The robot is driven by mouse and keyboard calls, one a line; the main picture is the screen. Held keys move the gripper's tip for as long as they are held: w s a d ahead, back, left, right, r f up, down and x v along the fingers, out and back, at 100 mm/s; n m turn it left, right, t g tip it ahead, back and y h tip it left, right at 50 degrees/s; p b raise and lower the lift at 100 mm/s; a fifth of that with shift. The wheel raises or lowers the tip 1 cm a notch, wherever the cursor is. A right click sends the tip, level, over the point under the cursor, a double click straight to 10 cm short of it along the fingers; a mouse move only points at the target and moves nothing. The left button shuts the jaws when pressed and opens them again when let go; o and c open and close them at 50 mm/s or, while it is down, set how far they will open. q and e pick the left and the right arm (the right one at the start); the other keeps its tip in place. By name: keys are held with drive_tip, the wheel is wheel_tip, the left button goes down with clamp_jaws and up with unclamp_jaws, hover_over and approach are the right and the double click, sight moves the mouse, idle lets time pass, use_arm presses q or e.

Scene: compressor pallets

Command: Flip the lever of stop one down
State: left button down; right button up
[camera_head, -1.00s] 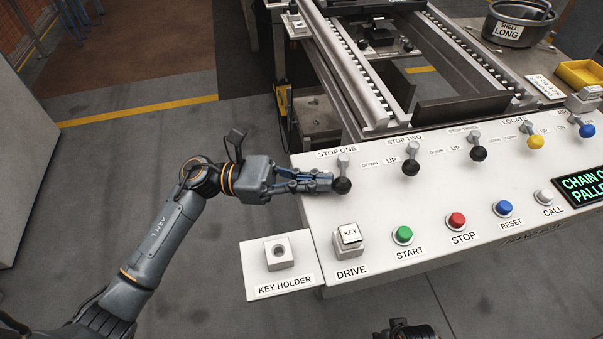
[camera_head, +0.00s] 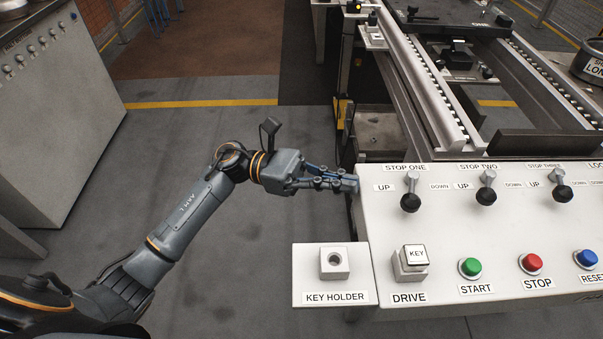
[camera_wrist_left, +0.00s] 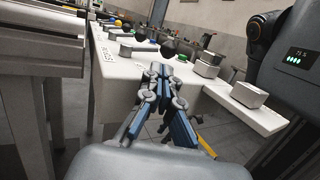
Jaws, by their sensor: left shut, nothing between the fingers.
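The stop one lever (camera_head: 411,190) has a grey stem and black ball, under the STOP ONE label at the console's left end. UP is printed to its left and DOWN to its right. Its ball points towards the front, much like the neighbouring levers; I cannot tell which setting it is in. My left gripper (camera_head: 352,184) is shut and empty at the console's left edge, left of the lever and apart from it. The left wrist view shows the closed fingers (camera_wrist_left: 161,72) with a black ball (camera_wrist_left: 168,46) beyond the tips. My right gripper is not in view.
The white console (camera_head: 450,225) also has the stop two lever (camera_head: 487,188), stop three lever (camera_head: 561,185), DRIVE key switch (camera_head: 411,260) and coloured buttons. A key holder (camera_head: 333,262) juts out at its left. Conveyor rails (camera_head: 440,90) lie behind. Floor left of the console is open.

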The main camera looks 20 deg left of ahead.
use_arm(q)
drive_tip(key=w+v, duration=0.1)
drive_tip(key=v, duration=0.6)
drive_tip(key=shift+b, duration=0.35)
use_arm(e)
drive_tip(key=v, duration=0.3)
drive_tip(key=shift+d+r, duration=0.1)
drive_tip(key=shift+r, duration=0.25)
